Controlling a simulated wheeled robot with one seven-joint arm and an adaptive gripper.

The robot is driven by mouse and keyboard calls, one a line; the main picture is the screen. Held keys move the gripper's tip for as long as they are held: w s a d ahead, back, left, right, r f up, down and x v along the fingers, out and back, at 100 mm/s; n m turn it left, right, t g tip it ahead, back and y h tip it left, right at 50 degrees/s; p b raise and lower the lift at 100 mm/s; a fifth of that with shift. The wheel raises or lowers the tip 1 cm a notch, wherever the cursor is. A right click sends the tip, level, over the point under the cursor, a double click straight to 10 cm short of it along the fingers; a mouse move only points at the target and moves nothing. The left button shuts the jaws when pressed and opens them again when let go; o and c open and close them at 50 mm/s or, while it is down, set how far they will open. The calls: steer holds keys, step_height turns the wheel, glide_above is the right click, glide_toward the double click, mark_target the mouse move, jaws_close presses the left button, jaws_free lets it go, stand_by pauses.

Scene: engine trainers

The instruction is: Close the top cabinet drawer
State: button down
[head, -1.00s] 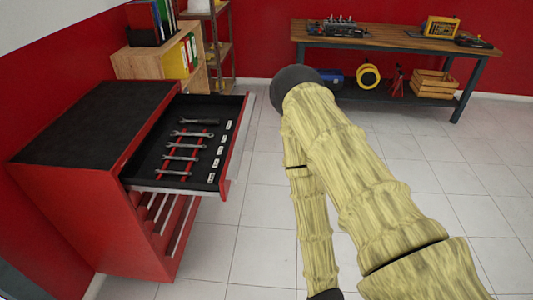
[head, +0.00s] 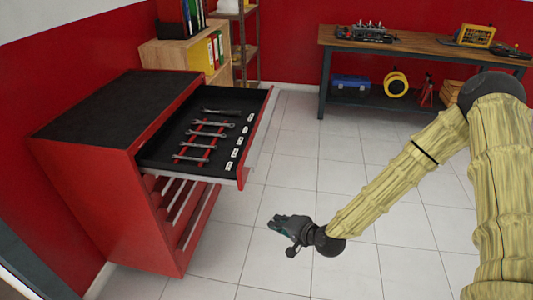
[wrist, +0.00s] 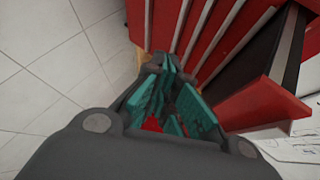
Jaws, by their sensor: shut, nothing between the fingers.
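The red tool cabinet (head: 105,205) with a black top stands at the left in the head view. Its top drawer (head: 255,135) is pulled out and holds several wrenches. The lower drawers (head: 185,205) look shut. My gripper (head: 278,226) is shut and empty, in front of the cabinet, to the right of and lower in the picture than the open drawer, apart from it. In the wrist view, my gripper's teal fingers (wrist: 170,95) point toward the red drawer fronts (wrist: 200,40), with a dark drawer at the right.
A workbench (head: 425,45) with tools stands at the back right. A wooden shelf unit (head: 190,50) with binders stands behind the cabinet. The tiled floor (head: 335,150) between the cabinet and the bench is clear.

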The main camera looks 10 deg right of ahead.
steer(key=w+d+r+m+t+y+b, duration=0.1)
steer(key=w+d+r+m+t+b, duration=0.45)
steer(key=w+r, duration=0.85)
steer(key=w+a+n+p, duration=0.1)
steer(key=w+a+p, duration=0.4)
steer(key=w, duration=0.4)
steer(key=shift+w+a+n+t, duration=0.35)
steer(key=shift+a, duration=0.25)
steer(key=shift+r, duration=0.1)
